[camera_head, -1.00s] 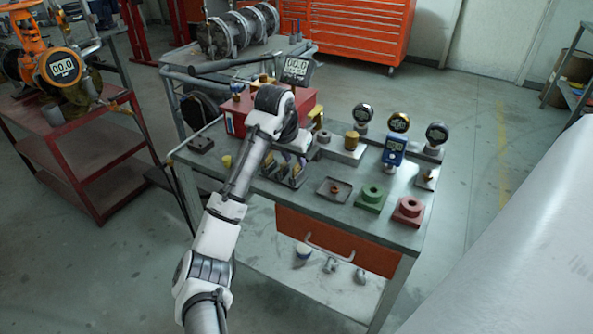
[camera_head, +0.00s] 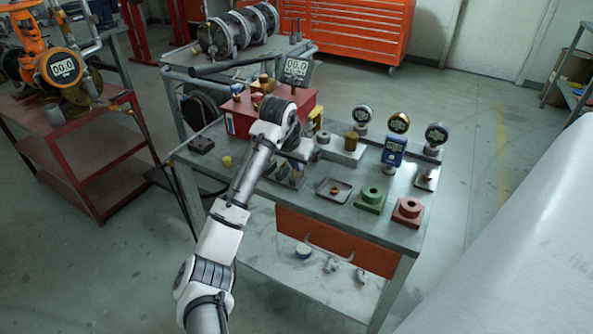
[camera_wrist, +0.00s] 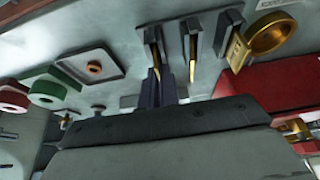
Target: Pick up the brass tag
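In the wrist view, narrow upright dark holders stand in a row on the bench, with thin brass-coloured pieces at the left slot (camera_wrist: 156,72), the middle slot (camera_wrist: 192,52) and the right slot (camera_wrist: 238,50). I cannot tell which piece is the brass tag. Whether anything is between the fingers is unclear. In the head view, the holders (camera_head: 287,177) are partly covered by my wrist, and the fingertips are hidden.
A brass ring-shaped cup (camera_wrist: 268,38) stands beside the right holder. A red box (camera_head: 240,122) lies behind my wrist. A small tray (camera_head: 333,191), a green block (camera_head: 370,199), a red block (camera_head: 408,212) and several gauges (camera_head: 399,123) stand to the right.

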